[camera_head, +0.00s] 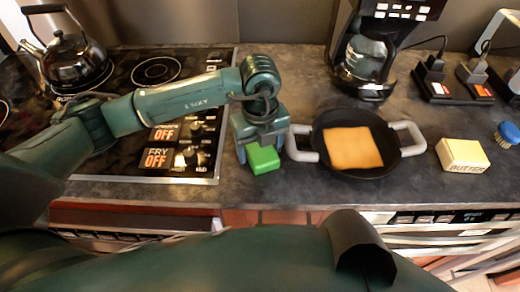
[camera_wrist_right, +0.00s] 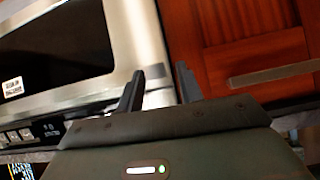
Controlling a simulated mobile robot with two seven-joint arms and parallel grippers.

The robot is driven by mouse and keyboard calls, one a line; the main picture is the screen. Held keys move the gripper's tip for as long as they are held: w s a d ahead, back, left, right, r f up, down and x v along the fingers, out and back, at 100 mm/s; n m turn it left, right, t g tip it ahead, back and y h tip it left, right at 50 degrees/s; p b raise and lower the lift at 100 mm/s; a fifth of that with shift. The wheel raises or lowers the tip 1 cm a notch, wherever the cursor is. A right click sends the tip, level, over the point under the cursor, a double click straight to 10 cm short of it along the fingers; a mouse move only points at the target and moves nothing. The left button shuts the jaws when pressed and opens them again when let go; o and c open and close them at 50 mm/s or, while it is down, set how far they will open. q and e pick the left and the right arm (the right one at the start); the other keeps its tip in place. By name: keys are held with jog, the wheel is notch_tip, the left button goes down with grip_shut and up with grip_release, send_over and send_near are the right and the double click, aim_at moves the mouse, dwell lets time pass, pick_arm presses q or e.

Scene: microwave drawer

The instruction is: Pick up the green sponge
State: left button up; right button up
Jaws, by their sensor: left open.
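The green sponge (camera_head: 264,160) lies on the dark countertop, between the stove and the black pan, in the head view. My left gripper (camera_head: 260,138) is open and pointing down right at the sponge, its fingers at the sponge's far part. The gripper hides that part, and I cannot tell whether the fingers touch it. My right gripper (camera_wrist_right: 158,85) shows in the right wrist view, its two dark fingers apart with nothing between them. It is not seen in the head view.
The black pan (camera_head: 392,162) with a tan slice (camera_head: 352,148) stands close to the right of the sponge. The stove (camera_head: 215,170) is to the left, with a kettle (camera_head: 68,60). A butter block (camera_head: 462,154) lies farther right. A wooden cabinet (camera_wrist_right: 235,45) is near my right gripper.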

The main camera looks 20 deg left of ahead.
pick_arm(q)
jog(key=shift+c, duration=0.5)
jog(key=c, duration=0.7)
pick_arm(e)
jog(key=shift+s+d+f, duration=0.1)
jog(key=shift+s+f, duration=0.05)
jog(key=shift+s, duration=0.1)
pick_arm(q)
notch_tip(320, 180, up, 9)
jog(key=shift+r+b, duration=0.15)
jog(key=shift+b, duration=0.6)
jog(key=shift+r, duration=0.4)
pick_arm(e)
jog(key=shift+w+a, duration=0.3)
jog(key=shift+w, duration=0.05)
